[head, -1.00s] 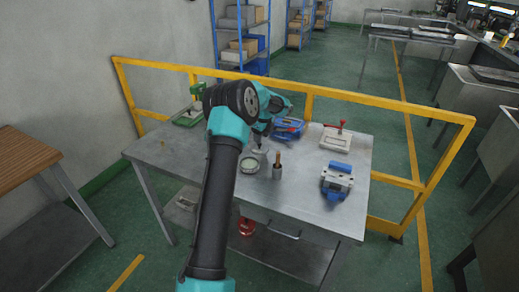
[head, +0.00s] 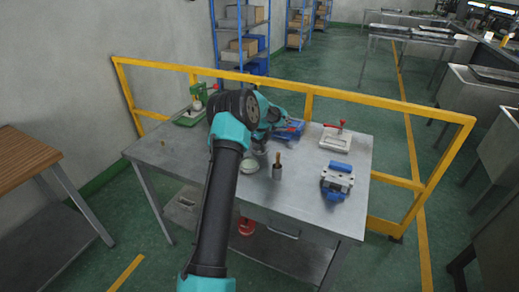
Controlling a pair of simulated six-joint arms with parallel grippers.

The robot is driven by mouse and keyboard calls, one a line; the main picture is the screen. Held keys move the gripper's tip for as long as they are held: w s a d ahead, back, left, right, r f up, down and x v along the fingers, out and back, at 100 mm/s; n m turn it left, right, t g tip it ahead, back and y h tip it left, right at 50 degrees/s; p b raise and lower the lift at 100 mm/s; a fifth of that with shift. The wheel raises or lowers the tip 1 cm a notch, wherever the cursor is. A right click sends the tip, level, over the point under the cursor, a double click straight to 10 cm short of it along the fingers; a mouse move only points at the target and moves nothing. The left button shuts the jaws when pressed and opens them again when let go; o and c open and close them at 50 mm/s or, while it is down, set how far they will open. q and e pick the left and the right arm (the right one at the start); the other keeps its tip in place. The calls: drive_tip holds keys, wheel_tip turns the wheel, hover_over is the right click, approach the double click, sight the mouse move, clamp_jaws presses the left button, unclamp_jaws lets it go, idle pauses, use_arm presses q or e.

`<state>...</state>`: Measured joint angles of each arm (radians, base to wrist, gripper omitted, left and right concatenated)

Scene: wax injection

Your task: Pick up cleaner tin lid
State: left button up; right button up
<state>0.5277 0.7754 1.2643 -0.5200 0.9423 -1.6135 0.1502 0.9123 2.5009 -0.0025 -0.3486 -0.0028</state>
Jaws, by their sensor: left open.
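A small round pale tin or lid (head: 250,167) is near the middle of the metal table. My left arm hides its left part, and I cannot tell lid from tin at this size. My left gripper (head: 260,149) is open and points down just behind it, mostly hidden by my own wrist. I cannot tell whether it touches anything. My right gripper is not in view.
A grey cup with a brown-handled brush (head: 277,168) stands just right of the tin. A blue-and-grey block (head: 337,181), a white frame with a red clamp (head: 336,137), a blue item (head: 289,130) and a green device (head: 191,113) surround it. A yellow rail (head: 390,104) runs behind the table.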

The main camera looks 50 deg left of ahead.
use_arm(q)
drive_tip(key=shift+c, duration=0.2)
clamp_jaws()
idle(0.3)
wheel_tip(320, 180, up, 10)
idle(0.6)
drive_tip(key=shift+d, duration=0.1)
